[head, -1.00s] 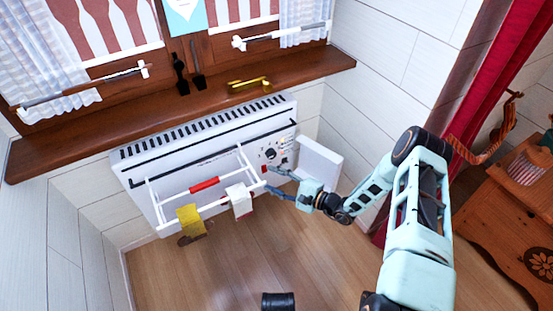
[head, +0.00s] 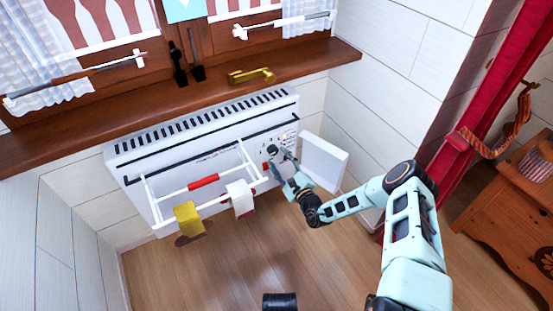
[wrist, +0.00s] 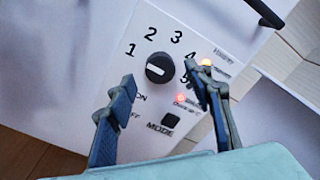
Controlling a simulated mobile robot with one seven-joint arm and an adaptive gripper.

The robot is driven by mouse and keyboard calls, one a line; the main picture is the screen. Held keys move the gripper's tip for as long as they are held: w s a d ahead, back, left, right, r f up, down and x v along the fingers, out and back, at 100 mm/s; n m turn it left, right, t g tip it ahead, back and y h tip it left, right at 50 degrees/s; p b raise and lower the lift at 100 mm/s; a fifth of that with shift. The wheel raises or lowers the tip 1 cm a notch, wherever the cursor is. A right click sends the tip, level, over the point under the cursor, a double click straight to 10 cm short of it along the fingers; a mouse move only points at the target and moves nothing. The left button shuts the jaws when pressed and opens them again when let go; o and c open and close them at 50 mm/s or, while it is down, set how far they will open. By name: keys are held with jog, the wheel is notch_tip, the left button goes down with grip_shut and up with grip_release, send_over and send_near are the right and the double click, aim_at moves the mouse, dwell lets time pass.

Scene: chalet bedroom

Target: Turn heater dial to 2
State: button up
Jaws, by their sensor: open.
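The heater (head: 190,160) is a white panel under the window, with a control face at its right end. In the wrist view the round black dial (wrist: 159,68) carries a white mark, and the numbers 1 to 5 run around it. The mark lies across the dial, roughly towards the left; I cannot tell exactly which number it indicates. My gripper (wrist: 162,79) is open, with one finger on each side of the dial's lower part, apart from it in the picture. In the head view my gripper (head: 283,157) is at the control face and partly covers it.
An open white flap (head: 324,161) sticks out right of the controls. A white rack (head: 165,220) with a yellow cloth (head: 188,218) and a white cloth (head: 240,198) projects from the heater's front. A black MODE button (wrist: 171,120) and lit lamps are near the fingers. The wooden sill (head: 130,110) is above.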

aim_at(273, 150)
jog(key=shift+x, duration=1.25)
jog(key=c, duration=1.2)
